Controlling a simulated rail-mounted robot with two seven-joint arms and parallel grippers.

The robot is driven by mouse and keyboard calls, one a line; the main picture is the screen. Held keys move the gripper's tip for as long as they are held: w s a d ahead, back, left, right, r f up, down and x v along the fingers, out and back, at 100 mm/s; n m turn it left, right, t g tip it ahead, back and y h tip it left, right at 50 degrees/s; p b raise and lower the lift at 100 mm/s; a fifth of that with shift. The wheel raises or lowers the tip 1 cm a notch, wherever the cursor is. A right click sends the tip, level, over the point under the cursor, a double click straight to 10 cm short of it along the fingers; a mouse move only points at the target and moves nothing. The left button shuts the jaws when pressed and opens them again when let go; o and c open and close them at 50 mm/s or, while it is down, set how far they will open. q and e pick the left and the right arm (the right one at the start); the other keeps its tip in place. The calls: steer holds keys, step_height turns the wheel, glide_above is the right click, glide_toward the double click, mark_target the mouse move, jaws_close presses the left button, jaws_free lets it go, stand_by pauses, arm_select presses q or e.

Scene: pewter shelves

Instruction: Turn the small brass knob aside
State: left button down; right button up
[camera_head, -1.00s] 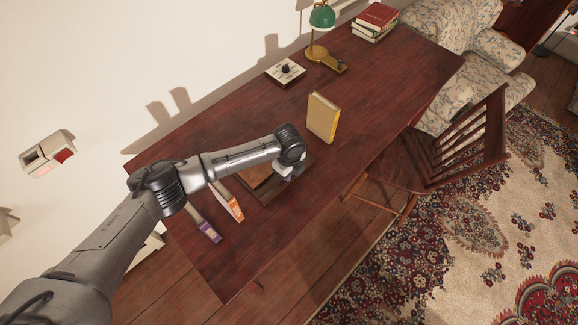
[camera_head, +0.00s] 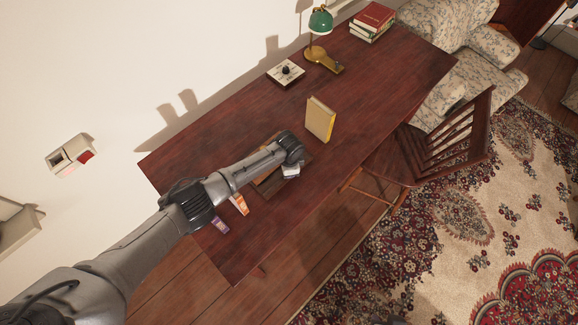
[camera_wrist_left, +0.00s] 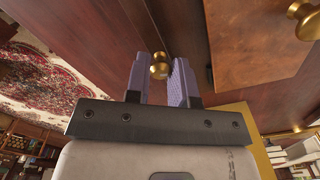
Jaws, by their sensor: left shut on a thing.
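In the left wrist view a small brass knob (camera_wrist_left: 159,66) sits between the two purple fingers of my left gripper (camera_wrist_left: 161,77). The gripper is shut on it. A second, larger-looking brass knob (camera_wrist_left: 305,17) is on the brown wooden panel (camera_wrist_left: 250,50) at the upper right, apart from the fingers. In the head view my left gripper (camera_head: 291,172) is over a low wooden box (camera_head: 270,184) on the desk, where my arm hides part of the box and the knobs. My right gripper is not in view.
A yellow book (camera_head: 319,119) stands upright on the dark red desk (camera_head: 235,115) beyond my gripper. An orange-and-white item (camera_head: 239,203) and a purple-and-white item (camera_head: 220,225) are beside my arm. A green lamp (camera_head: 321,22) and a dial box (camera_head: 286,72) are farther back.

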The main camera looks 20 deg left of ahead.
arm_select(q)
steer(key=shift+r+n+p, duration=0.1)
steer(key=shift+n+p, duration=0.75)
steer(key=shift+n, duration=1.05)
steer(key=c, duration=1)
jaws_free()
step_height(320, 180, up, 14)
steer(key=shift+f+p, duration=0.15)
steer(key=shift+p, duration=0.8)
